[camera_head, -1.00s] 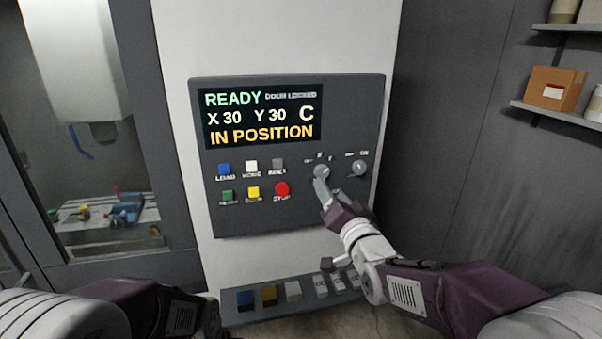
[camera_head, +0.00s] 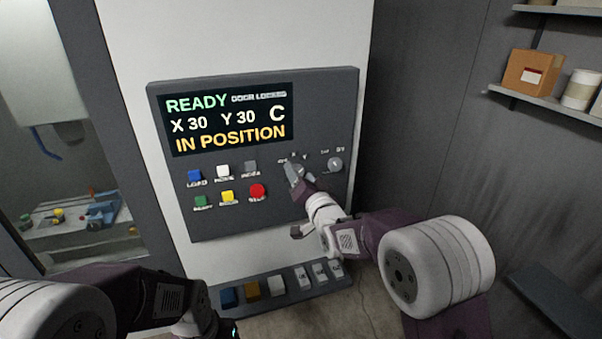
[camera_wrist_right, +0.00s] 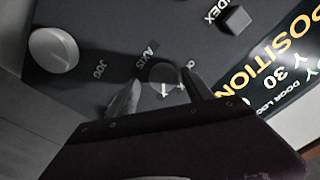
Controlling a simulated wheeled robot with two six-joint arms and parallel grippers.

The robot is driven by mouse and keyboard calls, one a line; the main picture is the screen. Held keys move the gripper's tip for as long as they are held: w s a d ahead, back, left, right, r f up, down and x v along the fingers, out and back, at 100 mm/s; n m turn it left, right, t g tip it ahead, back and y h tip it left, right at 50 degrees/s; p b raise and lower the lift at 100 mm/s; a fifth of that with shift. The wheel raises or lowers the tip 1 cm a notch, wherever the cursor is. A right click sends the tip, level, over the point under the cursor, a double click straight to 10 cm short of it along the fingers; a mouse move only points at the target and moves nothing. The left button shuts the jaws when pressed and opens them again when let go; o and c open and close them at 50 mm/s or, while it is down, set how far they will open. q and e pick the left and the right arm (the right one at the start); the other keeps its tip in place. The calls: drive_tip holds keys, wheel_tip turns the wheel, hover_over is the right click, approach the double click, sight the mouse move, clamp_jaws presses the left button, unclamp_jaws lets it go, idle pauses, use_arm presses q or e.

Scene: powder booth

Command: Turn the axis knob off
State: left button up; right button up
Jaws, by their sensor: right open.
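The axis knob (camera_wrist_right: 164,77) is a small round grey knob with a white mark, next to the AXIS label in the right wrist view. My right gripper (camera_wrist_right: 160,92) is open, with one finger on either side of the knob; I cannot tell whether they touch it. In the head view my right gripper (camera_head: 294,172) is at the panel and covers most of the knob. The panel display (camera_head: 228,118) reads READY, DOOR LOCKED, X 30, Y 30, C and IN POSITION. My left arm shows at the lower left, but its fingers do not.
A second round knob (camera_head: 335,164) sits right of the axis knob; it also shows in the wrist view (camera_wrist_right: 54,50). A red stop button (camera_head: 257,192) and several coloured buttons are to the left. A lower strip of switches (camera_head: 275,287) juts out below. A shelf (camera_head: 545,103) holds a box.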

drive_tip(key=shift+s+r, duration=0.2)
drive_tip(key=shift+s, duration=0.25)
drive_tip(key=c, duration=0.9)
drive_tip(key=shift+a, duration=0.1)
clamp_jaws()
use_arm(q)
wheel_tip(320, 180, down, 16)
drive_tip(key=b, duration=1.6)
drive_tip(key=shift+s, duration=0.3)
use_arm(e)
drive_tip(key=shift+a+f+n, duration=0.15)
drive_tip(key=shift+n, duration=4.8)
drive_tip(key=shift+a+f+n, duration=0.1)
drive_tip(key=shift+n, duration=4.85)
use_arm(q)
drive_tip(key=shift+a, duration=0.1)
use_arm(e)
drive_tip(key=shift+r, duration=0.1)
